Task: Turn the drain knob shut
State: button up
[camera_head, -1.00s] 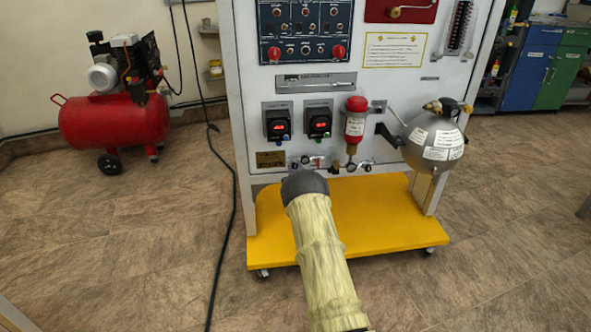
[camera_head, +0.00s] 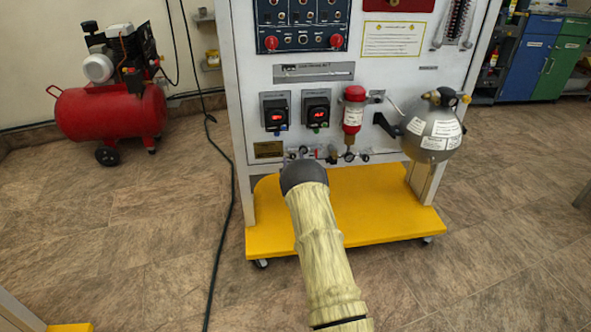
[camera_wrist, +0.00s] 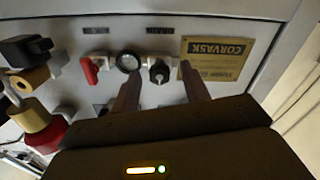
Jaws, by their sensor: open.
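The drain knob appears to be the small black knob (camera_wrist: 159,72) on a silver valve on the panel, beneath a label too blurred to read surely. My gripper (camera_wrist: 159,78) is open, one brown finger on each side of this knob in the wrist view. The knob shows between the fingertips; I cannot tell whether they touch it. In the head view my dark wrist (camera_head: 303,174) is in front of the panel's lower edge and hides the fingers and most of the knob.
Beside the knob are a round black-rimmed gauge (camera_wrist: 128,62), a red lever (camera_wrist: 91,70) and a brass plate (camera_wrist: 217,60). A yellow base (camera_head: 390,212) juts out below the panel. A grey sphere (camera_head: 434,130) hangs at right. A red compressor (camera_head: 110,110) stands at left.

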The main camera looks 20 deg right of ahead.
jog(key=p+v, duration=0.5)
jog(key=v, duration=1.2)
jog(key=shift+s+r, duration=0.1)
jog(key=shift+s, duration=0.05)
jog(key=s+a+r+g+y, duration=0.3)
jog(key=s+a+r+g, duration=0.35)
jog(key=a+r, duration=0.2)
jog(key=s+a+r+g+y, duration=0.1)
jog(key=s+a+r+g, duration=0.15)
jog(key=s, duration=0.55)
jog(key=s+a+r+g, duration=0.2)
jog(key=s+a+g, duration=0.15)
jog(key=s, duration=0.45)
jog(key=s+a+r+g+y, duration=0.1)
jog(key=s+a+r+g, duration=0.1)
jog(key=s+a, duration=0.35)
jog(key=w+p+v, duration=0.2)
jog(key=p+v, duration=1)
jog(key=w+d+r+p+v, duration=0.1)
jog(key=w+p+v, duration=0.2)
jog(key=p+v, duration=0.9)
jog(key=w+r+p+v, duration=0.1)
jog(key=w+p+v, duration=0.1)
jog(key=p+v, duration=1)
jog(key=shift+w+d+r+p, duration=0.2)
jog(key=shift+w+r+p, duration=0.1)
jog(key=shift+p, duration=0.8)
